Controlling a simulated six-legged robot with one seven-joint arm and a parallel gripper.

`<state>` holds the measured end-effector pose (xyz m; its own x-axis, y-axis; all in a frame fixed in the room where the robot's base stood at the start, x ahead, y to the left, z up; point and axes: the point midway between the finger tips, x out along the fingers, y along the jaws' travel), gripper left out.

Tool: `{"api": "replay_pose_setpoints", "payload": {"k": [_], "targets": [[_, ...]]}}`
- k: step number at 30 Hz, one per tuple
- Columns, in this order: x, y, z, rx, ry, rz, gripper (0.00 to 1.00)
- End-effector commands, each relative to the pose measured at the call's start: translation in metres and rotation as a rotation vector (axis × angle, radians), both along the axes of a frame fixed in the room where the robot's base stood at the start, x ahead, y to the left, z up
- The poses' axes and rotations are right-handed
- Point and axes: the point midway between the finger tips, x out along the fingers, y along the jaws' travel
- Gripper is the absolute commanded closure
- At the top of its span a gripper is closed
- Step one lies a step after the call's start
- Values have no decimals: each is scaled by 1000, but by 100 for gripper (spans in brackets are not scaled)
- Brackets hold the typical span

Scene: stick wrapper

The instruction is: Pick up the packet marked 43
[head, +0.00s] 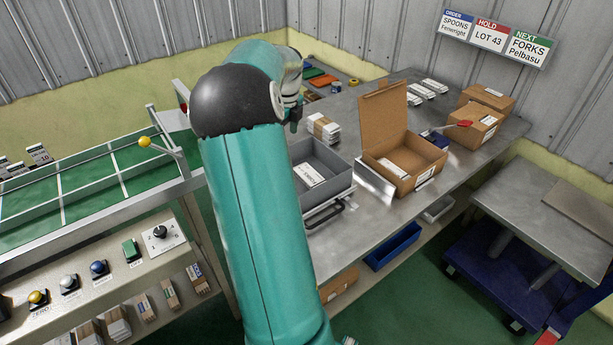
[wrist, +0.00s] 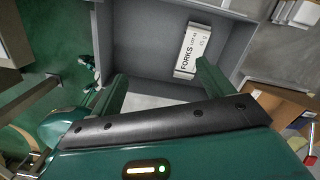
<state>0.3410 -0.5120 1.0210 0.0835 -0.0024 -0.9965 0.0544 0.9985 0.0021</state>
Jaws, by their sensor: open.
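A white packet (wrist: 194,50) lies in a grey tray (wrist: 125,50) in the wrist view. Its label reads FORKS, with smaller lot text that I cannot read surely. The packet also shows in the head view (head: 310,174), inside the grey tray (head: 338,186) on the metal table. My gripper (wrist: 158,86) is open and empty over the tray, its right finger close to the packet's lower end in the picture. I cannot tell whether they touch. In the head view my arm hides much of the tray's left side, and the fingers are hard to make out.
An open cardboard box (head: 404,160) with a packet inside stands right of the tray. A packet stack (head: 323,128) sits behind the tray. Closed boxes (head: 474,126) and more white packets (head: 428,90) lie farther back. A wall sign (head: 490,36) reads HOLD LOT 43.

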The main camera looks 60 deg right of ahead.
Motion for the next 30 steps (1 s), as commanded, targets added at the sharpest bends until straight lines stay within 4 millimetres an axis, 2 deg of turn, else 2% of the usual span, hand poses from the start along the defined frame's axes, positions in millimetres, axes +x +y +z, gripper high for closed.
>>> {"api": "replay_pose_setpoints", "payload": {"k": [1, 3, 6, 9, 14, 21, 30], "targets": [[-13, -21, -14, 8, 24, -108, 20], [-28, -43, -27, 16, 49, -240, 20], [-43, -63, -39, 20, 71, -367, 20], [-49, -71, -48, 22, 81, -426, 20], [-49, -72, -69, 24, 84, -437, 20], [-47, -72, -115, 25, 83, -434, 20], [-46, -71, -139, 24, 82, -432, 20]]}}
